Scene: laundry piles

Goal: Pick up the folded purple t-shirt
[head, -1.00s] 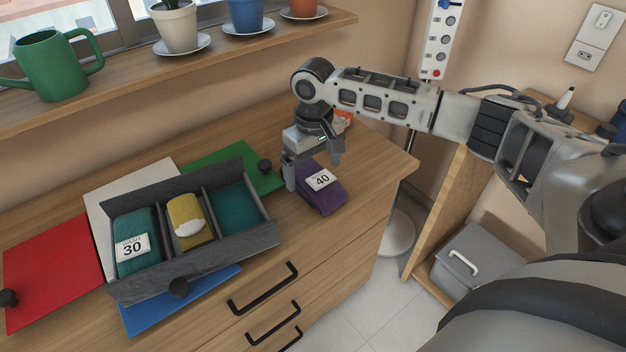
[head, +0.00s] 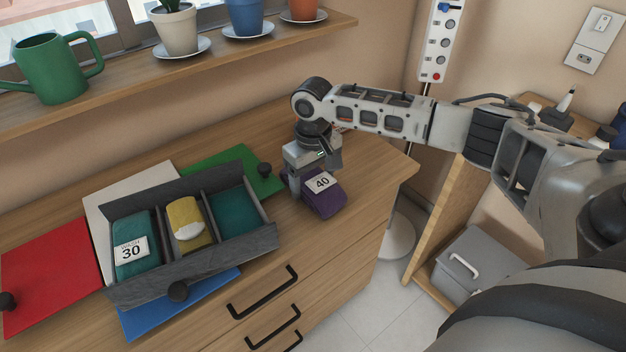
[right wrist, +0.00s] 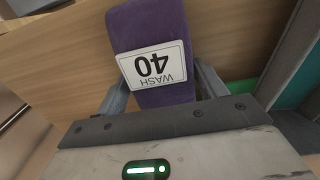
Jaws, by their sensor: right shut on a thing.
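The folded purple t-shirt (head: 325,204) is at the right end of the wooden dresser top, with a white label marked 40 on it. My right gripper (head: 315,180) is over it with its fingers on either side, shut on it. In the right wrist view the purple t-shirt (right wrist: 150,28) and its "WASH 40" label lie between the fingers of my right gripper (right wrist: 160,88). I cannot tell whether the t-shirt is clear of the dresser top. My left gripper is not in view.
A grey divided box (head: 262,240) stands left of the t-shirt, holding a teal bundle labelled 30 (head: 133,262) and a mustard one (head: 187,222); its right compartment looks teal. Red (head: 50,255), white, green and blue panels lie around it. The dresser's right edge is near.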

